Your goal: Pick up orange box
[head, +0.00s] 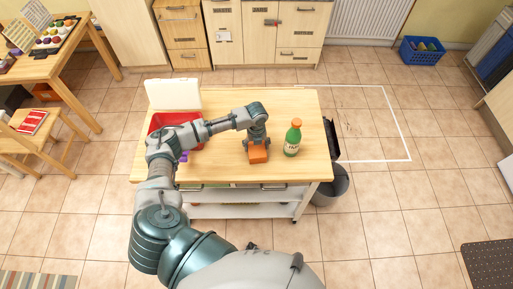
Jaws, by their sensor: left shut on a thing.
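The orange box (258,155) is at the middle of the wooden table top (222,172). My left gripper (257,145) comes down on it from above and is shut on it. The fingers cover its upper part. I cannot tell whether the box touches the table or is slightly above it. My right gripper is not in view.
A green bottle (292,140) with an orange cap stands upright close to the right of the box. A red container (158,122) with a raised white lid (172,94) is at the table's back left, partly behind my arm. A dark bin (333,186) stands right of the table.

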